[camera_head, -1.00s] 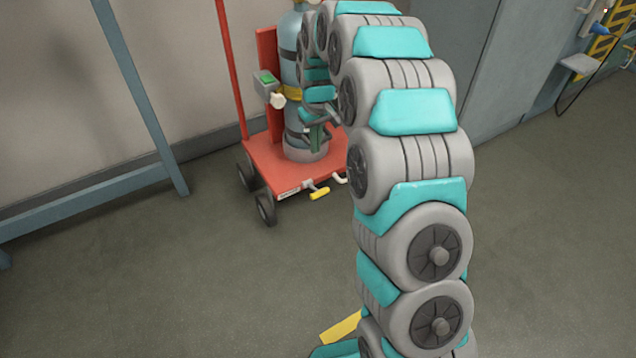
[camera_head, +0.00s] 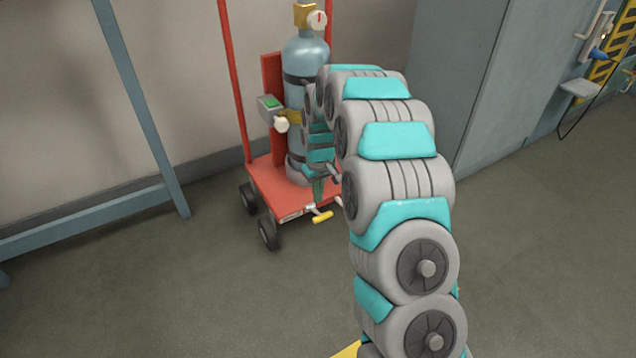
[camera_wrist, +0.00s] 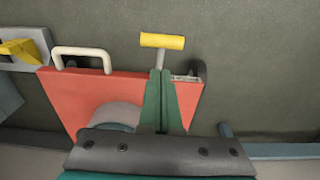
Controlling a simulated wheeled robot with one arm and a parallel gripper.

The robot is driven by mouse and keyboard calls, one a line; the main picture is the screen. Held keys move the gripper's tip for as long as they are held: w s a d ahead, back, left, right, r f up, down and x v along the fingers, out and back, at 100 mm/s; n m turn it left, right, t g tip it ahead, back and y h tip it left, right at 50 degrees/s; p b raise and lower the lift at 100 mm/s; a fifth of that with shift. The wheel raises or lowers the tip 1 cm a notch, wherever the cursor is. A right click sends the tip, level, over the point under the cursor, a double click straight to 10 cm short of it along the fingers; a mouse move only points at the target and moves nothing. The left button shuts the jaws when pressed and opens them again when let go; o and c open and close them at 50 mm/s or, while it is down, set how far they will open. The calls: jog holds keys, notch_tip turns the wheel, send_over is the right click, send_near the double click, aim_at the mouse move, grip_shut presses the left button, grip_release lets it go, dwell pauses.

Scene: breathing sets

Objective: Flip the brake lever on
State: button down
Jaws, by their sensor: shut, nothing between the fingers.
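The brake lever, with a yellow grip (camera_head: 322,217) on a pale stem, sticks out from the front edge of the red cart (camera_head: 270,182). In the wrist view the yellow grip (camera_wrist: 162,41) lies just beyond my fingertips, with its stem running back towards the cart's edge. My gripper (camera_head: 318,197) is low over the front of the cart, close behind the lever. Its green fingers (camera_wrist: 160,72) are shut and empty in the wrist view, pointing at the lever. They hide part of the stem's base; I cannot tell whether they touch it.
A blue-grey gas cylinder (camera_head: 306,60) stands strapped upright on the cart. A box with a green button (camera_head: 271,103) is beside it. A pale loop handle (camera_wrist: 82,50) is left of the lever. A grey cabinet (camera_head: 490,70) stands to the right. The floor in front is clear.

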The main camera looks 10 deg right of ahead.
aim_at(323, 217)
jog(key=shift+s+d+f, duration=0.15)
jog(key=shift+s+f, duration=0.35)
jog(key=shift+f, duration=0.2)
jog(key=shift+s+d+f, duration=0.15)
jog(key=shift+s+f, duration=0.3)
jog(key=shift+f, duration=0.25)
jog(key=shift+s+f, duration=0.1)
